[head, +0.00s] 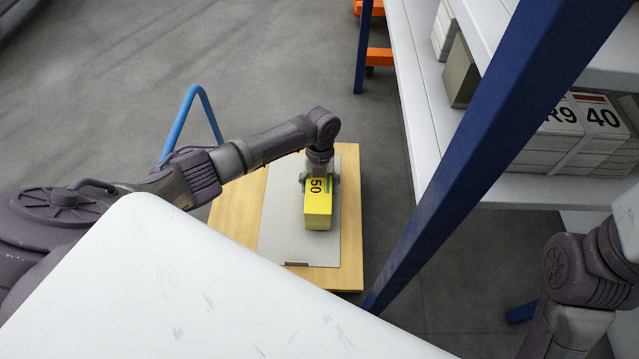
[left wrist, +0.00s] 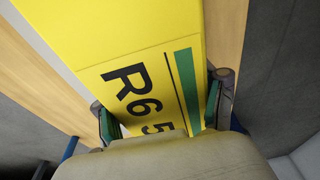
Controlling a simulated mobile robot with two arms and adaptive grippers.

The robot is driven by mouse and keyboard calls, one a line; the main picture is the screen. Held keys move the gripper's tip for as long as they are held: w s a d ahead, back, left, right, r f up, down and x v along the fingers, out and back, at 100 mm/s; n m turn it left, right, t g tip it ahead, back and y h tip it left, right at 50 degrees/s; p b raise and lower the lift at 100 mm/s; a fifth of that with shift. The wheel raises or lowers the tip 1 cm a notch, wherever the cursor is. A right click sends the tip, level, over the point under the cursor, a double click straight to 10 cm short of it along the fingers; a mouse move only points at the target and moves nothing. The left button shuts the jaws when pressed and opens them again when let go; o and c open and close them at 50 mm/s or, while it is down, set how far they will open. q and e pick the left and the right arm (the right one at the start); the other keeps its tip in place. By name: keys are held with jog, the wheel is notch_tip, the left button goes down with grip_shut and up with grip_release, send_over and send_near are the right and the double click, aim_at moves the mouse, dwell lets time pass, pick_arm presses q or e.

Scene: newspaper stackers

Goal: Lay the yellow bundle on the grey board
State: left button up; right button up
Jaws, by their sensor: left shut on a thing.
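The yellow bundle (head: 318,211) has a green stripe and black print and is over the grey board (head: 280,222) in the head view. The grey board lies on a wooden platform. My left gripper (head: 319,181) is shut on the near-arm end of the bundle. In the left wrist view the yellow bundle (left wrist: 140,50) sits between the two fingers of the left gripper (left wrist: 165,112), one at each side. I cannot tell whether the bundle's underside touches the board. My right arm shows at the right edge, but its gripper is out of view.
A blue shelf post (head: 480,130) stands to the right of the wooden platform (head: 350,230). White shelves (head: 425,90) hold white bundles (head: 585,125). A blue tube handle (head: 190,105) rises at the platform's left. A white surface (head: 200,290) covers the foreground.

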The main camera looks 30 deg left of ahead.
pick_arm(q)
jog(key=shift+w+f+b, duration=0.1)
jog(key=shift+f+b, duration=0.3)
jog(key=shift+f, duration=0.1)
dwell(0.7)
jog(key=o, duration=1.7)
jog(key=shift+o, duration=1)
jog(key=shift+f, duration=0.15)
